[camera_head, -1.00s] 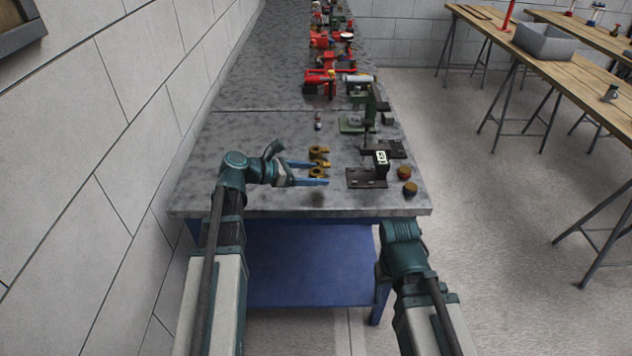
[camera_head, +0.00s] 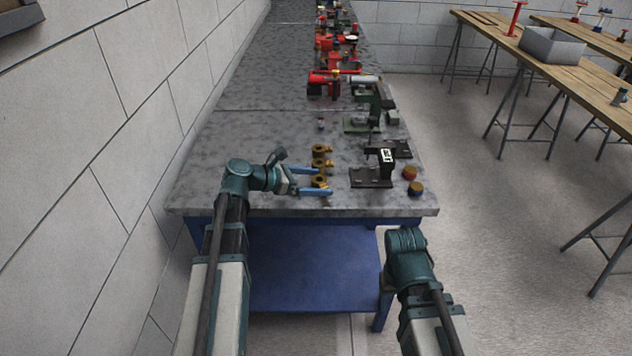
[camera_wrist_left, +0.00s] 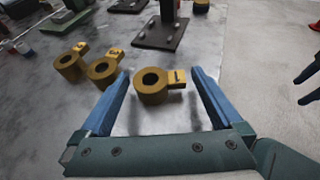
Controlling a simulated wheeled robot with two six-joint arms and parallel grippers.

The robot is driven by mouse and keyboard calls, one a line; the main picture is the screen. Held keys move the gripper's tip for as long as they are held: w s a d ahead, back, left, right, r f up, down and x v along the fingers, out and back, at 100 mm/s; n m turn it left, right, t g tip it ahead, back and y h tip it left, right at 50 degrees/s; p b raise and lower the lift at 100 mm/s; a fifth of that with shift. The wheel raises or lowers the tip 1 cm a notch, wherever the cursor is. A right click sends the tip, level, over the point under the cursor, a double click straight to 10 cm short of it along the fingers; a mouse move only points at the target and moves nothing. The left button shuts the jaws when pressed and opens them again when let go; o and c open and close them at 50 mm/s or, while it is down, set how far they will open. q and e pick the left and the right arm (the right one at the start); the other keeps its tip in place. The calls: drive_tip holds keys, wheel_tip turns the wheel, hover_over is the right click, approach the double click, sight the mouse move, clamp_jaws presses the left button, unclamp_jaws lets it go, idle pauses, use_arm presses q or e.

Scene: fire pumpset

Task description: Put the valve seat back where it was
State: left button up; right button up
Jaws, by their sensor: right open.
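Three brass rings with numbered tags stand on the grey bench; I take these to be the valve seats. The nearest ring (camera_head: 319,181), tagged 1 in the left wrist view (camera_wrist_left: 151,87), lies between the spread blue fingers of my left gripper (camera_head: 322,182). That gripper (camera_wrist_left: 160,73) is open, with a visible gap on both sides of the ring. The middle ring (camera_head: 321,164) and far ring (camera_head: 321,149) stand beyond it; in the wrist view they are to its left (camera_wrist_left: 103,71). My right gripper (camera_wrist_left: 299,91) shows at the wrist view's right edge, open and empty, away from the bench.
A black bracket (camera_head: 371,177) stands right of the rings, with a red-topped knob (camera_head: 409,173) and a yellow-topped knob (camera_head: 415,188) beside it. Green and red pump parts (camera_head: 324,82) fill the bench behind. Bare bench top (camera_head: 245,150) lies left of the rings.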

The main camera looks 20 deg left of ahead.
use_arm(q)
drive_tip(key=shift+r, duration=0.1)
drive_tip(key=shift+a+r+p, duration=0.1)
drive_tip(key=shift+r+p, duration=0.1)
drive_tip(key=shift+p, duration=0.15)
drive_tip(key=p+v, duration=0.4)
drive_tip(key=v, duration=0.6)
drive_tip(key=shift+s+a+r, duration=0.15)
drive_tip(key=shift+a, duration=0.05)
drive_tip(key=shift+s+a+r, duration=0.15)
drive_tip(key=shift+s+a, duration=0.2)
drive_tip(key=shift+a, duration=0.1)
drive_tip(key=s+d+f+m+g+y+p, duration=0.3)
drive_tip(key=s+d+m+y, duration=0.3)
drive_tip(key=d+m, duration=0.5)
drive_tip(key=s+d+f+m+g+y+p, duration=0.3)
drive_tip(key=s+d+m, duration=0.6)
drive_tip(key=m, duration=0.9)
drive_tip(key=d+g+y+p, duration=0.1)
drive_tip(key=d+g+y, duration=0.1)
drive_tip(key=y, duration=0.1)
drive_tip(key=shift+s+d+f+g, duration=0.15)
drive_tip(key=shift+s+d+g, duration=0.25)
